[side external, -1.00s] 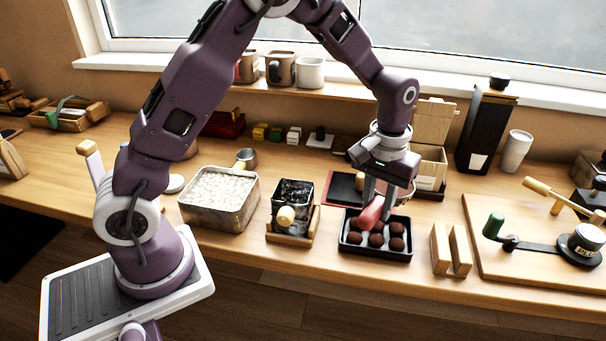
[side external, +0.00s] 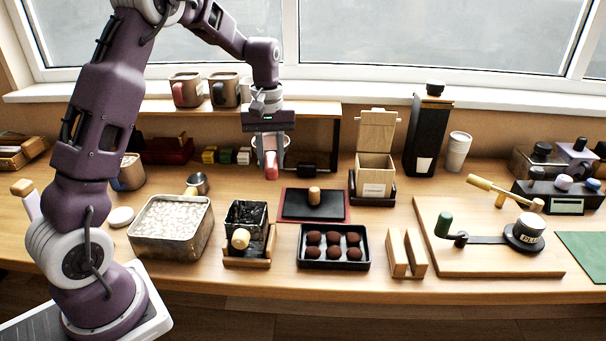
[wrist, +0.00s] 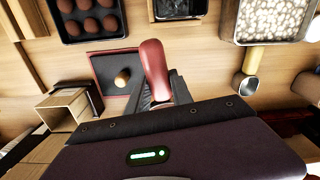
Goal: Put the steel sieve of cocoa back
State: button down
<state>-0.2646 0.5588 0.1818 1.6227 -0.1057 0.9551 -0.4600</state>
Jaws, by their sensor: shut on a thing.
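My gripper (side external: 269,160) is shut on a red handle (side external: 271,166), which I take to be the steel sieve's. It is held in the air above the back of the table, in front of the shelf. A pale curved rim (side external: 286,140) shows beside the fingers; it may be the sieve's bowl or a mug behind. In the wrist view the red handle (wrist: 154,62) stands out from between the fingers, and no sieve bowl or cocoa can be made out. A black tray (side external: 334,264) holds several dark brown truffles, below and right of my gripper.
A wooden stand with two uprights (side external: 406,254) is right of the tray. A dark mat with a wooden knob (side external: 314,203), a lidded wooden box (side external: 375,170) and a tin of white pieces (side external: 168,247) stand around. The shelf holds mugs (side external: 186,90).

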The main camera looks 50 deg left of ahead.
jog(key=s+a+n, duration=0.3)
jog(key=a, duration=0.4)
notch_tip(320, 180, down, 7)
jog(key=shift+w+a+f+m, duration=0.15)
jog(key=shift+w+a+m, duration=0.05)
jog(key=shift+w+m, duration=0.1)
jog(key=shift+f, duration=2.95)
jog(key=shift+f, duration=0.6)
jog(key=c, duration=1.1)
grip_release()
jog(key=shift+o, duration=0.2)
